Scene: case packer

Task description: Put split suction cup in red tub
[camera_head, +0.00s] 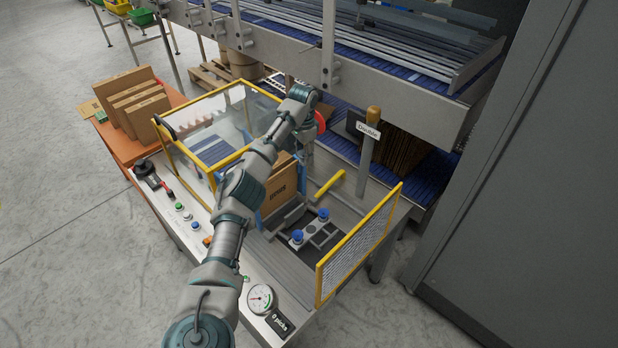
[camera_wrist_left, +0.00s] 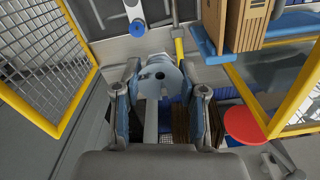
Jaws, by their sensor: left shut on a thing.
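My left gripper (camera_head: 307,148) points down beside the carton station in the head view, largely hidden by my own arm. In the left wrist view its two fingers (camera_wrist_left: 161,88) are shut on a grey-blue round piece (camera_wrist_left: 158,75) with dark spots. It may be the split suction cup, but I cannot make out a split. A red round thing (camera_head: 320,122) shows just beyond the wrist; it is a flat red disc in the left wrist view (camera_wrist_left: 247,125). I cannot tell whether it is the red tub. My right gripper is not in view.
Blue suction cups (camera_head: 297,237) sit on a plate at the station. A yellow mesh guard (camera_head: 358,248) stands right, a yellow-framed clear guard (camera_head: 215,135) left. A lever marked Double (camera_head: 367,150) stands behind. Upright cartons (camera_head: 130,100) are at left; a conveyor (camera_head: 340,130) runs behind.

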